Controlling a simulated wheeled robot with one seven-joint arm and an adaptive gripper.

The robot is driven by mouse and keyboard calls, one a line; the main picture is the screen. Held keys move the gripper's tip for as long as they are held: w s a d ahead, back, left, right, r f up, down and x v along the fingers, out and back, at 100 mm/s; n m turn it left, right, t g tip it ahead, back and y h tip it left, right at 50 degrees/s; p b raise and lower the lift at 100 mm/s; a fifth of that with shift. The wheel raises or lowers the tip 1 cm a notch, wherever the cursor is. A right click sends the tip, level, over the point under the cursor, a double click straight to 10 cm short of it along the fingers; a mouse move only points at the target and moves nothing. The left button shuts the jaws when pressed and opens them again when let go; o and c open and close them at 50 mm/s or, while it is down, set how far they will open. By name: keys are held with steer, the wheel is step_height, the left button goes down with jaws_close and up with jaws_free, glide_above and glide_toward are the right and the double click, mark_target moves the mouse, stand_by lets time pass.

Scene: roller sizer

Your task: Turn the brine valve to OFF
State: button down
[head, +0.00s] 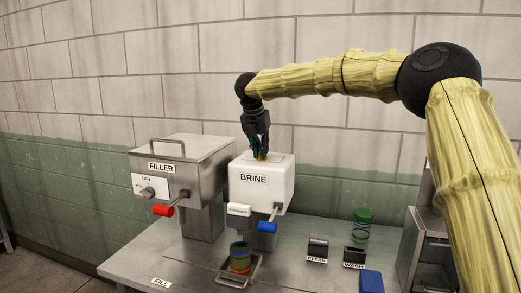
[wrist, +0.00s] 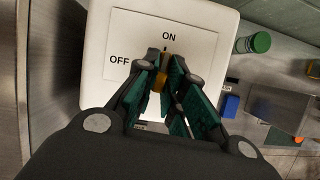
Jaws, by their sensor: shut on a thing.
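The white brine unit (head: 262,186), labelled BRINE, stands on the metal table in the head view. Its top plate (wrist: 125,40) shows in the wrist view with the words ON and OFF. The brine valve (wrist: 158,80) is a small yellow-orange knob on that plate, just below ON and mostly hidden between my fingers. A dark pointer mark rises toward ON. My gripper (wrist: 165,75) is shut on the valve, reaching down from above; in the head view my gripper (head: 260,150) is at the top of the unit.
A metal filler (head: 178,165) with a red handle stands to the left. The brine unit has a blue-ended handle (head: 267,227) in front, with a jar (head: 240,257) below. A green-lidded jar (head: 362,222) and CLEAN and WASH holders stand to the right.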

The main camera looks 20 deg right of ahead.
steer(key=shift+n, duration=0.3)
steer(key=n+p, duration=0.1)
steer(key=n+y+p, duration=0.1)
steer(key=n+p, duration=0.1)
steer(key=shift+s+d+r+n+t+y, duration=0.1)
steer(key=shift+d+r+n+t+y, duration=0.05)
steer(key=shift+d+n+t+y, duration=0.2)
steer(key=n+y+p, duration=0.1)
steer(key=n+p, duration=0.3)
steer(key=shift+d+r+n+y+p, duration=0.1)
steer(key=shift+d+n+y+p, duration=0.05)
steer(key=shift+n+y+p, duration=0.15)
steer(key=n+y+p, duration=0.1)
steer(key=n+p, duration=0.3)
steer(key=p, duration=0.1)
steer(key=shift+d+y, duration=0.2)
steer(key=shift+y, duration=0.15)
steer(key=shift+w+d+f+n+g+y+p, duration=0.1)
steer(key=shift+n+g+y+p, duration=0.25)
steer(key=shift+n+p, duration=0.7)
steer(key=shift+w+f+n+g+y+p, duration=0.1)
steer(key=shift+n+g+y+p, duration=0.2)
steer(key=shift+n+p, duration=0.7)
steer(key=shift+n, duration=0.5)
steer(key=c, duration=1.5)
jaws_free()
steer(key=shift+d, duration=0.15)
